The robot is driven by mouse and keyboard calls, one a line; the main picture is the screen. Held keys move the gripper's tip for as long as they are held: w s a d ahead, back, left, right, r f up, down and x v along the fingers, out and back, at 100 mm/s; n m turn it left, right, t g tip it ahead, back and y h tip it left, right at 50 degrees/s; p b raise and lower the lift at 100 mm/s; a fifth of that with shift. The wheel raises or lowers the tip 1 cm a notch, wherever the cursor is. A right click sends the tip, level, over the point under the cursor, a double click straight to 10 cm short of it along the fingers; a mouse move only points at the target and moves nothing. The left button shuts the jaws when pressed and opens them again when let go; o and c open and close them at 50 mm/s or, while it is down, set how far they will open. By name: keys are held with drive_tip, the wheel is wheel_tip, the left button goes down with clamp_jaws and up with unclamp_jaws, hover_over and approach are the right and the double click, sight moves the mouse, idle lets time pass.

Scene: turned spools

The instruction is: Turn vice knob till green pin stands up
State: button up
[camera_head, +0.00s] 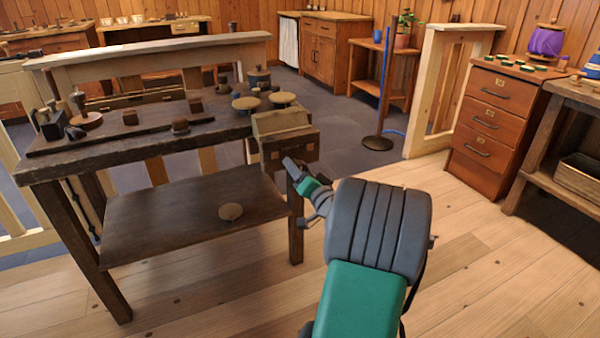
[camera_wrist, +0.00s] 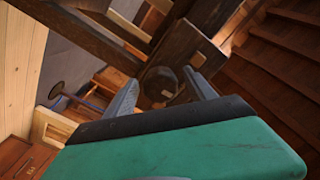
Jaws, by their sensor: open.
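The wooden vice (camera_head: 283,122) is fixed at the right end of the dark workbench (camera_head: 130,140). It has a pale top block and a darker front face with light square inlays. In the wrist view a dark round knob (camera_wrist: 160,82) shows on the dark wood, between and beyond my fingertips. My gripper (camera_head: 290,162) is open just in front of and below the vice face; its two fingers also show apart in the wrist view (camera_wrist: 160,76). I cannot tell whether they touch the knob. In the head view I cannot make out the knob. I cannot make out a green pin in either view.
Several turned pieces and round-topped spools (camera_head: 283,98) stand on the bench. A red-brown drawer cabinet (camera_head: 490,125) and a blue pole on a round base (camera_head: 378,142) stand to the right. The wooden floor between is clear.

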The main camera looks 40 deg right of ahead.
drive_tip(key=shift+c, duration=0.2)
drive_tip(key=c, duration=1.3)
drive_tip(key=shift+m+p, duration=0.3)
drive_tip(key=shift+p, duration=0.05)
drive_tip(key=m+p, duration=0.3)
drive_tip(key=m, duration=0.1)
drive_tip(key=shift+r+p, duration=0.2)
drive_tip(key=shift+p, duration=0.15)
drive_tip(key=m+p, duration=0.2)
drive_tip(key=m, duration=0.1)
drive_tip(key=shift+f+m+p, duration=0.1)
drive_tip(key=shift+m+p, duration=0.2)
drive_tip(key=shift+f+m+p, duration=0.1)
drive_tip(key=shift+m+p, duration=0.2)
drive_tip(key=shift+m, duration=0.2)
drive_tip(key=shift+f, duration=0.1)
